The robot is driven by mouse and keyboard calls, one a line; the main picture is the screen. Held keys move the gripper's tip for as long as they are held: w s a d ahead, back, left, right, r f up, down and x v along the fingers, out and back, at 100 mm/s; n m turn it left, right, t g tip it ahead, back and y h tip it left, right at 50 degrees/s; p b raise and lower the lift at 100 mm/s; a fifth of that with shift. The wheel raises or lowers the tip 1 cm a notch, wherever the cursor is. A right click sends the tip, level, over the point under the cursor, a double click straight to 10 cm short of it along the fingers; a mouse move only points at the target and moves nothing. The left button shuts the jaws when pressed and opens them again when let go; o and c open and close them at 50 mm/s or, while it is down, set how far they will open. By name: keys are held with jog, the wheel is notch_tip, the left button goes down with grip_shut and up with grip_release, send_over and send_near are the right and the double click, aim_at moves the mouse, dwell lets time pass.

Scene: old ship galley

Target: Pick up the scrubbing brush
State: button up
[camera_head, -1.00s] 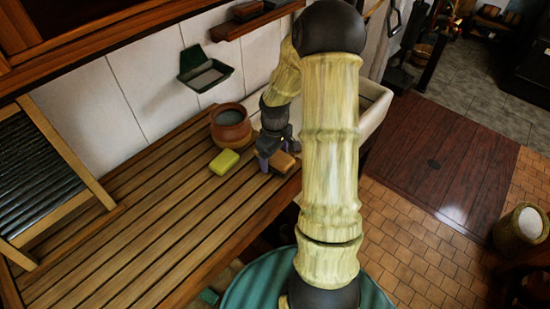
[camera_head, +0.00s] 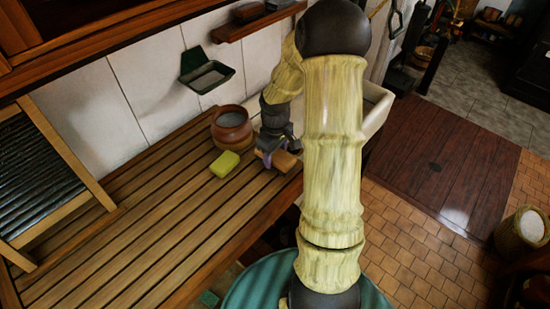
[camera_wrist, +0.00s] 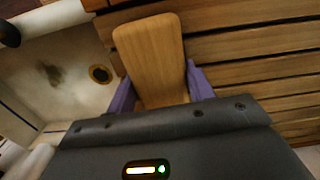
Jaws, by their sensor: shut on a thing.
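The scrubbing brush (camera_wrist: 150,58) shows its plain wooden back in the wrist view, between the two purple fingers of my gripper (camera_wrist: 160,88). In the head view the brush (camera_head: 286,161) is a small orange-brown block at the right edge of the slatted wooden counter (camera_head: 150,220). My gripper (camera_head: 266,157) is shut on it there, partly hidden by my arm. The brush's bristles are hidden. I cannot tell for sure how far it is above the slats.
A yellow-green sponge (camera_head: 225,164) and a brown clay pot (camera_head: 231,128) stand close left of my gripper. A washboard (camera_head: 40,185) leans at the far left. A pale sink (camera_wrist: 60,70) lies beside the counter. The slats in front are clear.

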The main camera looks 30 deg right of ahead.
notch_tip(320, 180, up, 9)
jog(key=shift+f+b, duration=0.1)
jog(key=shift+b, duration=0.55)
jog(key=o, duration=0.4)
jog(key=c, duration=0.5)
dwell(0.5)
